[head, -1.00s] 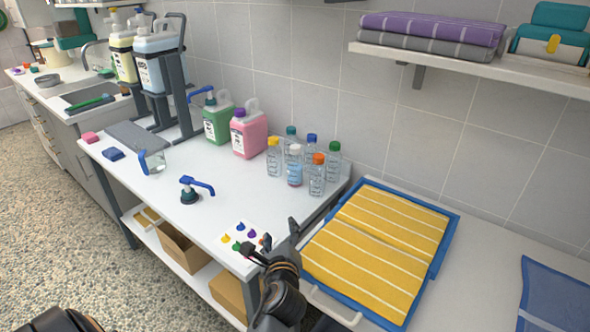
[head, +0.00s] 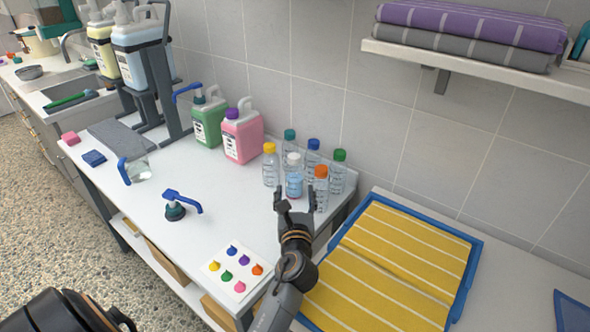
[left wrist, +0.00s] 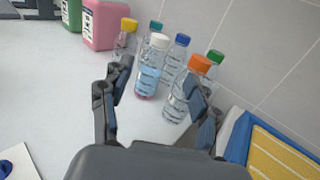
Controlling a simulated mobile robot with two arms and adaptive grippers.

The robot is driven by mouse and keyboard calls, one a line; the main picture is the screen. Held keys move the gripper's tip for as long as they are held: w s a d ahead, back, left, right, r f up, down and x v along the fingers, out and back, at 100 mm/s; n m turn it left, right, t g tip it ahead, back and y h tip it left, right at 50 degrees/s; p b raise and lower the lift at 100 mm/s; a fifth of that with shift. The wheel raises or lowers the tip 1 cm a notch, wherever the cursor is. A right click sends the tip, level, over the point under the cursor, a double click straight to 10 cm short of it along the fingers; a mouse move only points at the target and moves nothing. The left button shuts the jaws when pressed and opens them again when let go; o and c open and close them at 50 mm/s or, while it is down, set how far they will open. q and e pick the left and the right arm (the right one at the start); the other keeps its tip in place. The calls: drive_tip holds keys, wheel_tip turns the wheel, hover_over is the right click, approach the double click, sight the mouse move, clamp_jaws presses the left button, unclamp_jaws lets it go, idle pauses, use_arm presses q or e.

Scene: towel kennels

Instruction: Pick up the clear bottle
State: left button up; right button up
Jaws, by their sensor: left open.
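Several clear bottles with coloured caps stand upright in a cluster on the white table (head: 155,235). The white-capped bottle (head: 294,178) has bluish contents or a label and stands at the front; it also shows in the left wrist view (left wrist: 149,75). The orange-capped bottle (head: 321,190) is to its right, the yellow-capped bottle (head: 270,168) to its left. Teal-, blue- and green-capped bottles stand behind. My left gripper (head: 296,195) is open and empty just in front of the white-capped bottle. In the left wrist view its right finger partly covers the orange-capped bottle. My right gripper is not visible.
A pink jug (head: 243,137) and a green jug (head: 209,122) stand left of the bottles. A blue-rimmed tray (head: 470,262) with yellow striped towels is to the right. A shelf (head: 480,70) hangs above. A blue pump head (head: 177,209) and colour card (head: 237,272) lie on the table.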

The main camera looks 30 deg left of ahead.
sight(294, 161)
use_arm(q)
drive_tip(key=x, duration=0.8)
drive_tip(key=shift+w+a+r, duration=0.1)
drive_tip(key=shift+w+a, duration=0.3)
drive_tip(key=shift+w, duration=0.05)
drive_tip(key=x, duration=0.4)
drive_tip(key=shift+w, duration=0.2)
drive_tip(key=shift+w+a, duration=0.2)
drive_tip(key=shift+a, duration=0.05)
drive_tip(key=shift+c, duration=0.7)
drive_tip(key=c, duration=1.1)
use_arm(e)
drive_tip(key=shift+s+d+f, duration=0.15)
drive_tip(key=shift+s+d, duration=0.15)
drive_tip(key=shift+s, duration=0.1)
